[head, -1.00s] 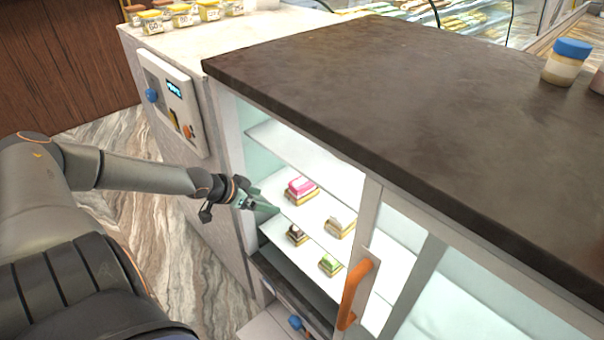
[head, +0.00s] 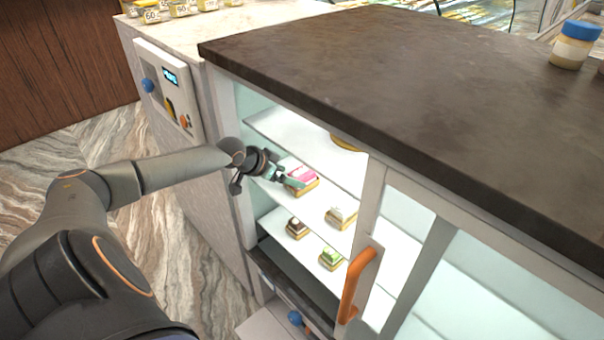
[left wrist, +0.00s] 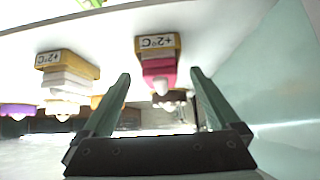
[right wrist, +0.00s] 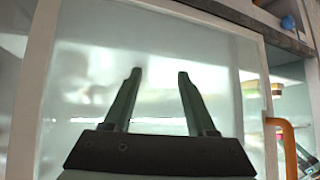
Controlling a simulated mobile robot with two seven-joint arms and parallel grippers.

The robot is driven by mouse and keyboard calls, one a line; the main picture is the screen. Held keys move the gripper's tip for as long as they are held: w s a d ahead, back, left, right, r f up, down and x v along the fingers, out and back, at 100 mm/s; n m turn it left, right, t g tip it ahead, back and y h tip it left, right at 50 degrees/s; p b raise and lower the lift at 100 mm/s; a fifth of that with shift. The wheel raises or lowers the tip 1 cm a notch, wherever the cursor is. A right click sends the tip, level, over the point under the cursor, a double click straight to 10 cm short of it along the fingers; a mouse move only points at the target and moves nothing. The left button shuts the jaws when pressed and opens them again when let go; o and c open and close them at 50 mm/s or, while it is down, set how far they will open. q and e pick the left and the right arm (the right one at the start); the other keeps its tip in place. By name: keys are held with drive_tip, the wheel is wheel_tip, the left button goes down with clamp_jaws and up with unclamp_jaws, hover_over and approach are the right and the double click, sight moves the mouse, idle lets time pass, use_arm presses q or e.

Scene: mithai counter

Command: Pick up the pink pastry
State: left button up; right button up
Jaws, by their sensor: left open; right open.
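The pink pastry (head: 303,174), on a brown-gold base, sits on the middle shelf inside the lit display cabinet. My left gripper (head: 287,181) is open and reaches in at that shelf, close to the pastry's left side. In the left wrist view, which looks upside down, the pink pastry (left wrist: 159,72) with its +2°C tag shows between the two spread fingers, beyond the tips. Contact cannot be seen. My right gripper (right wrist: 160,76) is open and empty before a glass panel; it is outside the head view.
A white-topped pastry (head: 341,217) sits right of the pink one. The shelf above, the cabinet's left wall and the orange door handle (head: 357,284) bound the opening.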

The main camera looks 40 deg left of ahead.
sight(300, 172)
use_arm(q)
drive_tip(key=shift+w+d, duration=0.1)
drive_tip(key=shift+w, duration=0.25)
drive_tip(key=w, duration=0.1)
drive_tip(key=w+f, duration=0.1)
drive_tip(key=w, duration=0.1)
drive_tip(key=shift+w+d+f+b, duration=0.15)
drive_tip(key=shift+w+d+b, duration=0.05)
drive_tip(key=shift+w+b, duration=0.1)
drive_tip(key=shift+w+f, duration=0.35)
drive_tip(key=shift+f, duration=0.05)
drive_tip(key=c, duration=1.3)
